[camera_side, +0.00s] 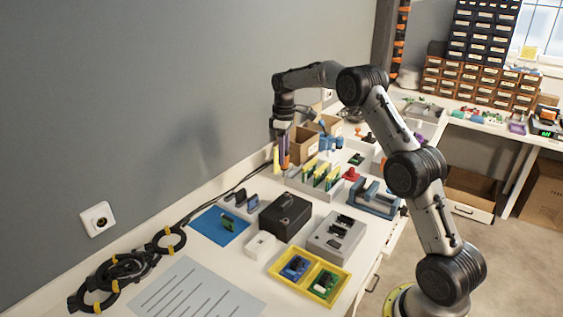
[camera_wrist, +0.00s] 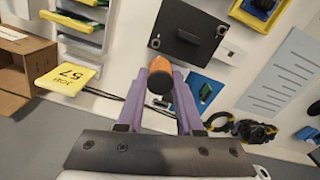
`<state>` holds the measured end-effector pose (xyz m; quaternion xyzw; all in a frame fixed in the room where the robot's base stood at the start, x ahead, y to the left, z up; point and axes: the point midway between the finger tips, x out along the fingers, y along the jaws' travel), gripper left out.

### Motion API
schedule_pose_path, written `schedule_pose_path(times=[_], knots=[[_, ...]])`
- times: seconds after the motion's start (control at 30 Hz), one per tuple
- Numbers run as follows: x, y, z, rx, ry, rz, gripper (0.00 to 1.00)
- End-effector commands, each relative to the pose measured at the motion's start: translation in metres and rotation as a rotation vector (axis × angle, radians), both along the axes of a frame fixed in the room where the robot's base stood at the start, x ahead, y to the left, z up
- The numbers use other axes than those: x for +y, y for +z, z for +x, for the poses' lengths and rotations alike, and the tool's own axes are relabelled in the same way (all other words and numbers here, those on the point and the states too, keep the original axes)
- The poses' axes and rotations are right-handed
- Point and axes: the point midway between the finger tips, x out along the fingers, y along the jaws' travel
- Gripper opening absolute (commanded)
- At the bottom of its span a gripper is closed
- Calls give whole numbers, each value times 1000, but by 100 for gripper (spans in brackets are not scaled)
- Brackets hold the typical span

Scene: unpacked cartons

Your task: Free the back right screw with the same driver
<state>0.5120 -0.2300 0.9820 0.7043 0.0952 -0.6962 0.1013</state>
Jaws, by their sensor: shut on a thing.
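My gripper (camera_side: 284,153) is at the back of the bench near the wall, above the surface and left of the cardboard boxes. In the wrist view its purple fingers (camera_wrist: 162,80) are shut on the driver (camera_wrist: 160,84), which has an orange handle and a dark round end towards the camera. The driver's tip is hidden behind the handle. A black box (camera_side: 286,219) stands on the bench, apart from the driver. It also shows in the wrist view (camera_wrist: 188,35) with small marks on its top. I cannot make out the back right screw in either view.
Cardboard boxes (camera_side: 303,146) and a card rack (camera_side: 317,177) stand close to my gripper. A yellow job card (camera_wrist: 68,80) is beside it. A blue mat (camera_side: 219,226), grey device (camera_side: 337,237), blue vise (camera_side: 374,200) and yellow tray (camera_side: 311,279) surround the black box.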

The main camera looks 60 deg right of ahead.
Motion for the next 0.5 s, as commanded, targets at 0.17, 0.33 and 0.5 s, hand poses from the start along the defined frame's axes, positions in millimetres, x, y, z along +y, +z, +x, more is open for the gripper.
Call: schedule_pose_path(times=[0.17, 0.33, 0.5], knots=[[-12, -14, -1, 14, -18, 7, 0], [-13, -22, -2, 15, -19, 6, 0], [-13, -37, -2, 16, -18, 7, 0]])
